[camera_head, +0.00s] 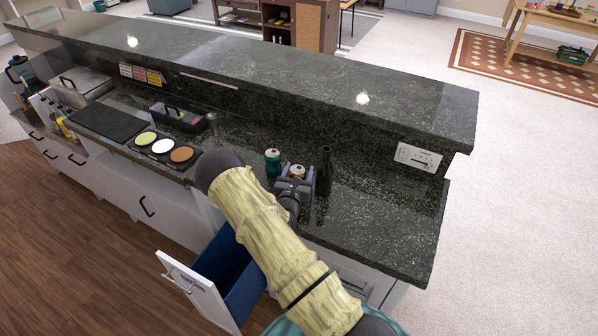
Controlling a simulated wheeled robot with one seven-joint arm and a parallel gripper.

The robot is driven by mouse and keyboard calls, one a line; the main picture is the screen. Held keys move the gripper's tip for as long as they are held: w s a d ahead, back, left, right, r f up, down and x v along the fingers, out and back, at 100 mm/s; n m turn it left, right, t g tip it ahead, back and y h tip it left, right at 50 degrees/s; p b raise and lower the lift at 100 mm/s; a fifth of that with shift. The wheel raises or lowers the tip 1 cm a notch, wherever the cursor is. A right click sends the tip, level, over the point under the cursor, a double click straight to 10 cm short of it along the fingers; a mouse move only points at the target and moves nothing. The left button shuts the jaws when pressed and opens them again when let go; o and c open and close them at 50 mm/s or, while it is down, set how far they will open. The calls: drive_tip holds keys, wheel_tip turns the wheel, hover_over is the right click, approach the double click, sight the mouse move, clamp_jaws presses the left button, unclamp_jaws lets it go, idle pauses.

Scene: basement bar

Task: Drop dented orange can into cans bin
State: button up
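An orange and white can (297,171) stands on the lower dark counter, partly hidden by my gripper. My gripper (296,180) is at the can, and its fingers appear on either side of it. I cannot tell whether they touch the can, and any dent is too small to see. A pull-out with a white front (196,289) is open below the counter, left of my arm, and holds a deep blue bin (226,265). A small label is on the white front, too small to read. The bin's inside is partly hidden by my arm.
A green can (273,161) with a pale top stands left of the gripper. A dark bottle (324,172) stands close on its right. The raised bar ledge (260,72) runs behind. Three round colored dishes (163,146) sit farther left. The counter's right end is clear.

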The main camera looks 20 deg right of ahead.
drive_tip(key=shift+r, duration=0.1)
drive_tip(key=b+v, duration=0.3)
drive_tip(key=v, duration=0.9)
